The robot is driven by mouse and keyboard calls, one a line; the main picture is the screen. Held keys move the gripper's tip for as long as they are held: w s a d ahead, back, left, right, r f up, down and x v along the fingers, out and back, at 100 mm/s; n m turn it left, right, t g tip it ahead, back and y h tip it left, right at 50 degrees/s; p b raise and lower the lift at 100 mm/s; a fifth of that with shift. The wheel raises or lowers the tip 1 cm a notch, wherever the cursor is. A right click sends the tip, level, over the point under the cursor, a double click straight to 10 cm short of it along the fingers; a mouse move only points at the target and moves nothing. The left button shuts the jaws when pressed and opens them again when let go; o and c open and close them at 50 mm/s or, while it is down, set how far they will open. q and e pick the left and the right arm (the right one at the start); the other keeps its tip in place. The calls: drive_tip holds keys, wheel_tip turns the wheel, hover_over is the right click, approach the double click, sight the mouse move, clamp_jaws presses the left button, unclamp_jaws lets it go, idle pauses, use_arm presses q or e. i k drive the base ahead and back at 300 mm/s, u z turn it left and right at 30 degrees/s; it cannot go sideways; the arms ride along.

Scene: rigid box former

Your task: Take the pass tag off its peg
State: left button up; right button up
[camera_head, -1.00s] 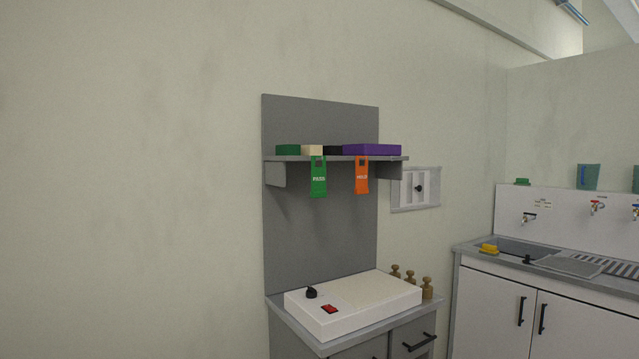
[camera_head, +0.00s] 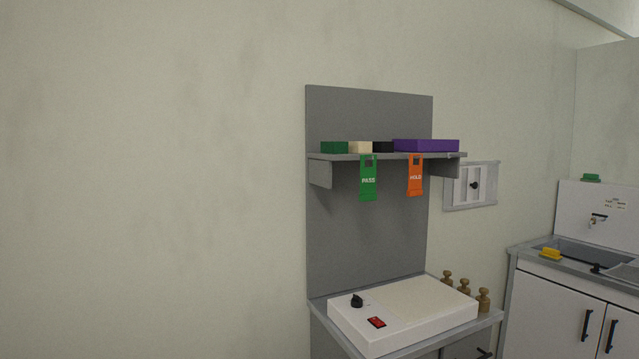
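The green pass tag (camera_head: 368,183) hangs from the front edge of the grey shelf (camera_head: 340,156), with white PASS lettering on it. A dark opening shows near its top; its peg is too small to make out clearly. The orange hold tag (camera_head: 415,180) hangs to its right on the same shelf edge, apart from it. Neither of my grippers is in view.
On the shelf lie a dark green block (camera_head: 334,147), a cream block (camera_head: 361,147), a black block (camera_head: 382,147) and a purple box (camera_head: 426,145). Below stands a white device (camera_head: 400,312) with a black knob and red switch. Several brass weights (camera_head: 484,299) stand beside it. A sink counter (camera_head: 560,290) is at right.

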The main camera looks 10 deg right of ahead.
sight(367, 174)
drive_tip(key=u, duration=0.3)
drive_tip(key=i, duration=1.5)
drive_tip(key=z, duration=0.4)
